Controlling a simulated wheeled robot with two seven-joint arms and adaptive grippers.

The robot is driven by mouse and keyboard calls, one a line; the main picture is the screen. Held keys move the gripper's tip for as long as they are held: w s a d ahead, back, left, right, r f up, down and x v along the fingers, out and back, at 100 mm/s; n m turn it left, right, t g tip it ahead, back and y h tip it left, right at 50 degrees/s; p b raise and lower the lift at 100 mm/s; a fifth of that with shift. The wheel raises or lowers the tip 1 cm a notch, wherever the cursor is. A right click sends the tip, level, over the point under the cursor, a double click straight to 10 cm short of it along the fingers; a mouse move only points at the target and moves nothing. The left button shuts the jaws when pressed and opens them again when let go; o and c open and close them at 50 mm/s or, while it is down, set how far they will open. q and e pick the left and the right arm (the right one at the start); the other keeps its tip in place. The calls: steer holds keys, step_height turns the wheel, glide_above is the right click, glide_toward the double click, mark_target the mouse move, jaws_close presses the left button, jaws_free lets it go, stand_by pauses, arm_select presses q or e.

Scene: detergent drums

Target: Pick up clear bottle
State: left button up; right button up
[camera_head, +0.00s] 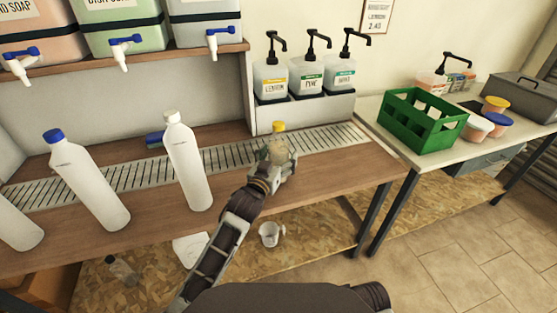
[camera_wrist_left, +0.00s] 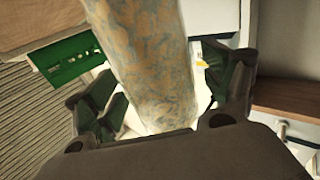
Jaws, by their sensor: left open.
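A clear bottle with a yellow cap (camera_head: 278,128) stands at the slotted drain strip on the wooden counter. My left gripper (camera_head: 281,163) is at the bottle and hides its lower part. In the left wrist view the see-through bottle (camera_wrist_left: 150,60) fills the middle, between the two spread fingers. The gripper is open, with gaps showing beside the bottle; whether a finger touches it, I cannot tell. My right gripper is not in view.
White bottles (camera_head: 188,165) stand left on the counter (camera_head: 150,225). Pump dispensers (camera_head: 306,78) sit in a rack behind. Drums with blue taps (camera_head: 122,28) are on the upper shelf. A green crate (camera_head: 425,118) is on the right table. A small bucket (camera_head: 270,234) is below.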

mark_target(277, 131)
arm_select(q)
steer(key=shift+r, duration=0.1)
steer(key=c, duration=1.5)
steer(key=shift+r, duration=0.55)
step_height(277, 131, up, 8)
steer(key=p, duration=0.2)
steer(key=shift+f+p, duration=0.25)
steer(key=shift+p, duration=0.05)
steer(key=shift+r, duration=0.7)
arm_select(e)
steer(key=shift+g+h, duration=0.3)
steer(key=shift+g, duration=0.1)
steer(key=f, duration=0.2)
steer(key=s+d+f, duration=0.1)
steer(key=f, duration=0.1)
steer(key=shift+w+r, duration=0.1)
